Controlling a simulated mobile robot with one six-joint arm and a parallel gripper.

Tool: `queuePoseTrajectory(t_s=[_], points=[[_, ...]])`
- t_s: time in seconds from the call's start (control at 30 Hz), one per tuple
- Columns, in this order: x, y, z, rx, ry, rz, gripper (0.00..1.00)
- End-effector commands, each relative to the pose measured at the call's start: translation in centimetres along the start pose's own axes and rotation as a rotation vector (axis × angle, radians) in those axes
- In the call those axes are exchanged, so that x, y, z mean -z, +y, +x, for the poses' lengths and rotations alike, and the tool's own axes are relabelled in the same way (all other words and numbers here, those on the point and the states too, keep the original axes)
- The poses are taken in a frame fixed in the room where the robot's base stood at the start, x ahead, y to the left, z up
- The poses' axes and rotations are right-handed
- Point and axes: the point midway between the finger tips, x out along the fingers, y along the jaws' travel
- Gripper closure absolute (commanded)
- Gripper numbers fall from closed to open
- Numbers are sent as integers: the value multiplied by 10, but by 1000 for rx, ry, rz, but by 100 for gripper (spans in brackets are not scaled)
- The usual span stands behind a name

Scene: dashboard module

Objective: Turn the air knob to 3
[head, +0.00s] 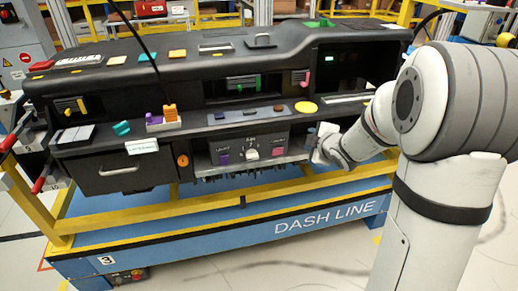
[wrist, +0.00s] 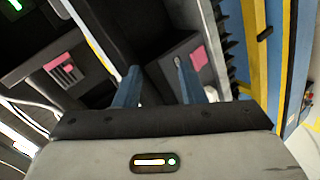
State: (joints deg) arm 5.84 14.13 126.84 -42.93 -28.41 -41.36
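The air knob (head: 251,154) is a small white knob in the middle of the dark control panel (head: 232,143) on the dashboard's lower front. Its scale marks are too small to read, so its setting cannot be told. My gripper (head: 318,138) is to the right of the panel, apart from the knob. In the wrist view its two blue fingers (wrist: 158,78) are spread, with nothing held between them. A pink piece (wrist: 198,58) on a dark panel shows beyond the right finger.
A purple piece (head: 223,156) and a pink piece (head: 278,152) flank the knob. The dashboard shelf (head: 235,116) juts out above the panel. An orange round knob (head: 183,161) is at left. A yellow rail (head: 210,204) runs below, with open floor in front.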

Motion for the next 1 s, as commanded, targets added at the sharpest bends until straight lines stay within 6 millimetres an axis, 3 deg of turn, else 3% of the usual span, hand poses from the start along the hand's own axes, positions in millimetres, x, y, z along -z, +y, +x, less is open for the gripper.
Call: queuePoseTrajectory(t_s=[0.03,0.2,0.47,0.67,1.0], points=[[3,-16,25,-13,91,-86,64],[30,-54,66,-113,417,-336,64],[52,-106,74,-273,774,-492,64],[61,-115,73,-322,853,-513,64],[103,-112,104,-321,855,-512,64]])
